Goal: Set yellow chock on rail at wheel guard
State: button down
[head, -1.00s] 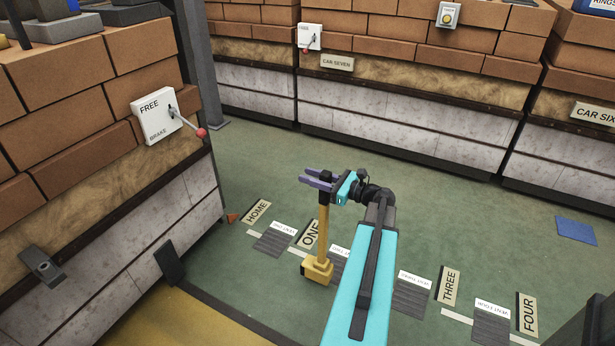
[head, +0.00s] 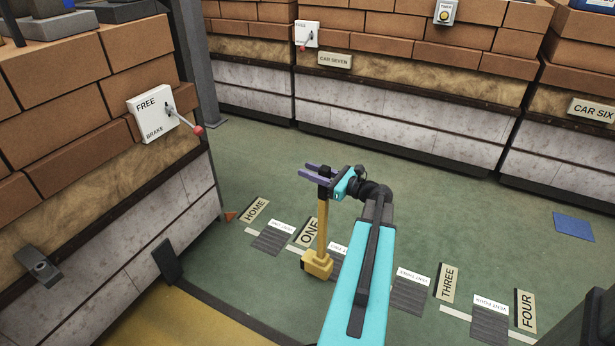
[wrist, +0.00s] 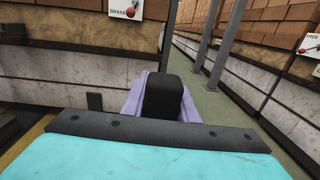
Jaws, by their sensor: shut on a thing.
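The yellow chock (head: 317,264) is a block at the foot of a tall yellow handle with a black grip on top. My gripper (head: 318,173), with purple fingers, is shut on the black grip. The chock hangs upright near the floor by the ONE marker; I cannot tell whether it touches the floor. In the wrist view the black grip (wrist: 164,98) sits between the purple fingers, and the chock below is hidden. A black wheel guard-like plate (head: 168,262) stands low against the left car. I cannot clearly make out a rail.
The left brick-laden car carries a brake box (head: 157,113) with a red-tipped lever. Floor markers such as HOME (head: 256,209) and THREE (head: 447,283) lie in a row beside dark grey pads. A blue mat (head: 573,227) lies at right. Green floor behind the gripper is clear.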

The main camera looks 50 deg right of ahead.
jog(key=s+d+m+g+h+b, duration=0.3)
jog(key=d+m+h, duration=0.6)
jog(key=d+h, duration=0.4)
jog(key=shift+s+d+r+h+b, duration=0.45)
jog(key=shift+s+d+b, duration=0.2)
jog(key=shift+d+b, duration=0.7)
jog(key=shift+w, duration=0.1)
